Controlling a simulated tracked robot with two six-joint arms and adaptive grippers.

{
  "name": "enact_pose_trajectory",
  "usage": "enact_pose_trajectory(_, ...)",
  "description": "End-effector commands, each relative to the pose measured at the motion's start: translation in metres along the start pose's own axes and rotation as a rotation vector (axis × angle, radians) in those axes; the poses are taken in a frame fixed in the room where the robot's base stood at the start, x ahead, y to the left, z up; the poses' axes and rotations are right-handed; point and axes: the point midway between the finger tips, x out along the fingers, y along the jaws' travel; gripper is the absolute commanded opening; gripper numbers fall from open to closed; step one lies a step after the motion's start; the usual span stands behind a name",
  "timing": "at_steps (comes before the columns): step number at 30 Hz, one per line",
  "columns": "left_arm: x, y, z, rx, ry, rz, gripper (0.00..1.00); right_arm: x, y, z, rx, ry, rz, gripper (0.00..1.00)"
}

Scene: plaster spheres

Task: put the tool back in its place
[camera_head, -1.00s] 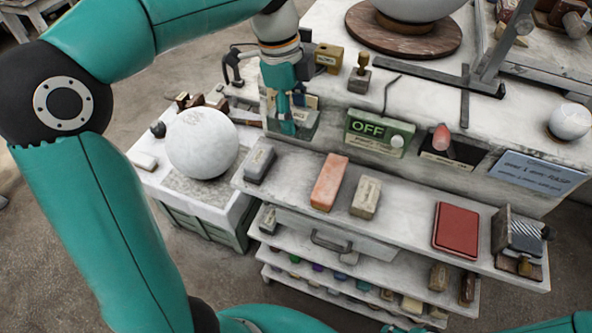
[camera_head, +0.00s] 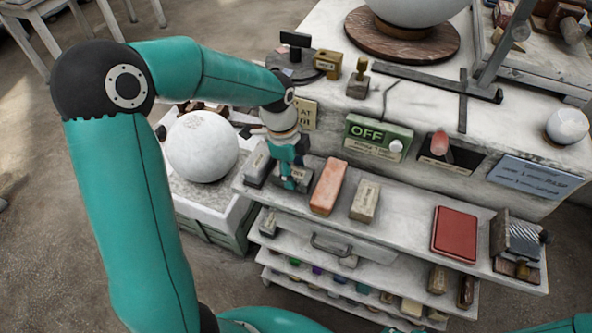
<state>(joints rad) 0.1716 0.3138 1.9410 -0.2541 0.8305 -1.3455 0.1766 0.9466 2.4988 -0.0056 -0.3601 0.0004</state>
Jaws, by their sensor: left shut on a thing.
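My left gripper (camera_head: 288,178) reaches down over the left part of the upper shelf (camera_head: 400,225). It is shut on a small dark grey block-like tool (camera_head: 301,180), partly hidden by the fingers. The tool is between a grey block (camera_head: 257,163) on the left and an orange brick (camera_head: 328,187) on the right. I cannot tell whether it touches the shelf. A tan block (camera_head: 365,201) lies right of the brick. My right gripper is not in view.
A red flat box (camera_head: 455,232) and a dark ridged tool (camera_head: 522,240) stand farther right on the shelf. A green OFF sign (camera_head: 378,138) is on the bench front above. A white sphere (camera_head: 202,147) rests at the left. Free shelf lies between tan block and red box.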

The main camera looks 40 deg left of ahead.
Motion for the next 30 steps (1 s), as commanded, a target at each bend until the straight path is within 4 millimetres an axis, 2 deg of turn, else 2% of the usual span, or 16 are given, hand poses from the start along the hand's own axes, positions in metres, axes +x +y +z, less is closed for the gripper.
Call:
enact_pose_trajectory(9,0.003,-0.001,0.000,0.000,0.001,-0.003,0.00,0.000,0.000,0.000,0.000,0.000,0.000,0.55)
enact_pose_trajectory(10,0.004,0.000,0.000,0.000,0.000,-0.001,0.53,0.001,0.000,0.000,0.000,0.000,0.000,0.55)
enact_pose_trajectory(14,0.003,0.000,0.000,0.000,0.000,-0.001,0.75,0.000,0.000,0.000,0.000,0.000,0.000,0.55)
enact_pose_trajectory(25,0.001,-0.001,0.000,0.001,0.000,-0.002,0.77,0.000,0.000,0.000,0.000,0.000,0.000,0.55)
enact_pose_trajectory(30,-0.014,-0.002,0.000,0.001,0.000,-0.006,0.77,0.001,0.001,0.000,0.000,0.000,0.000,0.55)
